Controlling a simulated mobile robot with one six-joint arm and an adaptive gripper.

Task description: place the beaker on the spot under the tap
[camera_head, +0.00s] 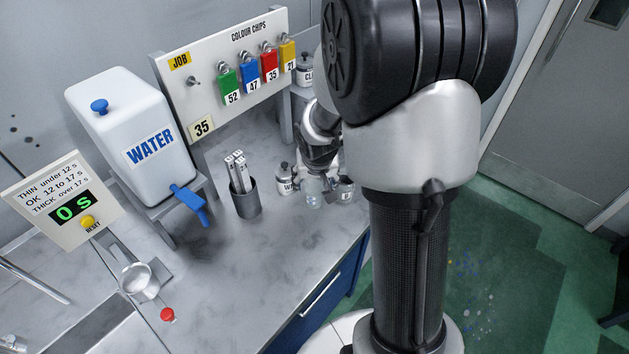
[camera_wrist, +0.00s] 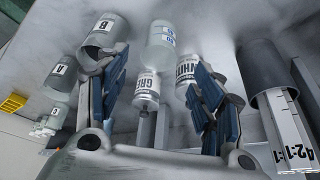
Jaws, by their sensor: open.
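The beaker (camera_wrist: 162,42) is a small clear vessel with a blue-marked scale. In the wrist view it lies ahead of my fingertips, near the middle of the gap. In the head view it (camera_head: 313,193) stands on the counter just below my gripper (camera_head: 318,166). My gripper also shows in the wrist view (camera_wrist: 160,78), its fingers spread apart with nothing visibly clamped. The blue tap (camera_head: 191,203) sticks out from the front of the white WATER tank (camera_head: 142,138). I cannot make out a marked spot on the counter beneath it.
The WHITE tin (camera_wrist: 186,72) and GREY tin (camera_wrist: 147,85) stand close to the beaker, as do cups marked A (camera_wrist: 62,75) and B (camera_wrist: 103,38). A dark pot of sticks (camera_head: 245,199) stands between tap and gripper. A metal cup (camera_head: 137,279) and timer panel (camera_head: 62,200) are left.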

